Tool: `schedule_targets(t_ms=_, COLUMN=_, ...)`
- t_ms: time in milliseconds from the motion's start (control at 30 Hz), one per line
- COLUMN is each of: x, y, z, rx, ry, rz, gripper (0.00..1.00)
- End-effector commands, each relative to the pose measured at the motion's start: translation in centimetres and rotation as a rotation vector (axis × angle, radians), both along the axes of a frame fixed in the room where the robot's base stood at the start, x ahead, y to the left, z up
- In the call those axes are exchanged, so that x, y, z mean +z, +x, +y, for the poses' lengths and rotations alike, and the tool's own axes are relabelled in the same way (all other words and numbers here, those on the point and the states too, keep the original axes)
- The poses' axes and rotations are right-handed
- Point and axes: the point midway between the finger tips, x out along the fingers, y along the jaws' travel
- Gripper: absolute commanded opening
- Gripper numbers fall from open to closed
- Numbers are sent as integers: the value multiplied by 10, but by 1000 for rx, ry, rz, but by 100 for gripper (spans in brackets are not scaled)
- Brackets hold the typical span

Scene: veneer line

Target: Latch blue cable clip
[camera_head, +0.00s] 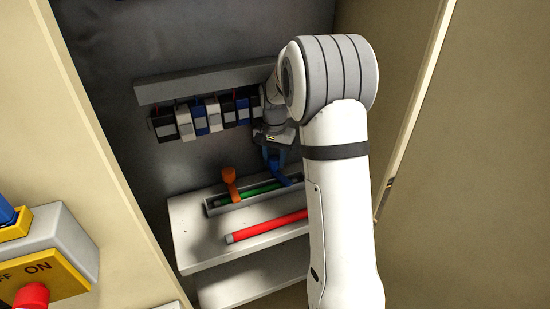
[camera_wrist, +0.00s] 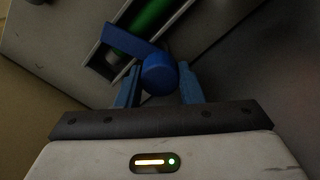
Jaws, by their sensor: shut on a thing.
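The blue cable clip (camera_wrist: 128,42) shows in the wrist view as a flat blue arm with a round knob end. My gripper (camera_wrist: 160,85) is shut on the knob, with a finger on each side. In the head view the blue clip (camera_head: 286,178) stands at the right part of a grey cable channel (camera_head: 208,208), partly hidden by my arm. A green cable (camera_head: 262,189) lies in the channel, and it also shows in the wrist view (camera_wrist: 150,20). The clip's arm reaches across the channel in the wrist view. I cannot tell whether it is fully seated.
An orange clip (camera_head: 230,184) stands upright at the channel's left. A red cable (camera_head: 266,226) lies on the white shelf (camera_head: 200,245) in front. A row of terminal blocks (camera_head: 200,118) hangs above. Cabinet walls stand close on both sides. An ON/OFF control box (camera_head: 62,245) is at lower left.

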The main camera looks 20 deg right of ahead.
Motion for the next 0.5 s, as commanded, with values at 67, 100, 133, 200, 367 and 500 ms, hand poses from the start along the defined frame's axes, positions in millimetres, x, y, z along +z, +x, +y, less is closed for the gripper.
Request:
schedule_targets(t_ms=67, x=2, y=1, z=-1, rx=-6, ry=-1, rz=-6, gripper=0)
schedule_targets(t_ms=100, x=2, y=1, z=-1, rx=-7, ry=0, rz=-6, gripper=0)
schedule_targets(t_ms=133, x=2, y=1, z=-1, rx=-8, ry=0, rz=-6, gripper=0)
schedule_targets(t_ms=200, x=2, y=2, z=-1, rx=-9, ry=0, rz=-6, gripper=0)
schedule_targets(t_ms=367, x=2, y=2, z=-2, rx=-9, ry=1, rz=-8, gripper=0)
schedule_targets(t_ms=500, x=2, y=1, z=-2, rx=-9, ry=0, rz=-6, gripper=43)
